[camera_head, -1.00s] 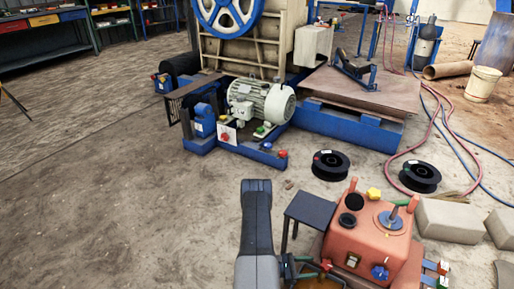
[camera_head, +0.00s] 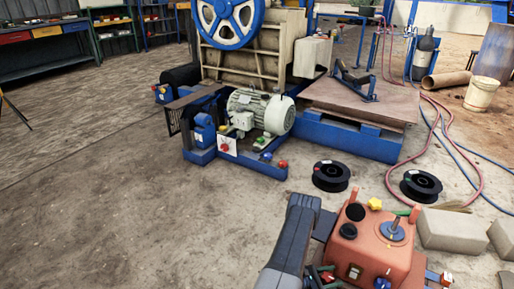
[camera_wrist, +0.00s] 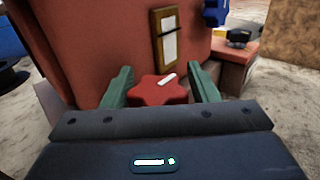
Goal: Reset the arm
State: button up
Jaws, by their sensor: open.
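My gripper (camera_wrist: 163,82) is open in the wrist view, with its two green fingers apart. A red star-shaped knob (camera_wrist: 158,92) with a white mark shows between the fingers, close in front of the dark gripper body. I cannot tell whether the fingers touch it. In the head view my dark arm leans across the bottom centre, left of the orange unit (camera_head: 372,248). The gripper there is mostly hidden at the bottom edge.
The jaw crusher (camera_head: 255,55) with its blue flywheel and grey motor (camera_head: 262,110) stands behind. Two black spools (camera_head: 331,176) lie on the floor, with concrete blocks (camera_head: 450,229) to the right. Red and blue hoses run at right. The left floor is clear.

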jog(key=s+a+p, duration=0.2)
jog(key=a, duration=1.1)
jog(key=shift+s+p, duration=0.2)
jog(key=shift+p, duration=0.15)
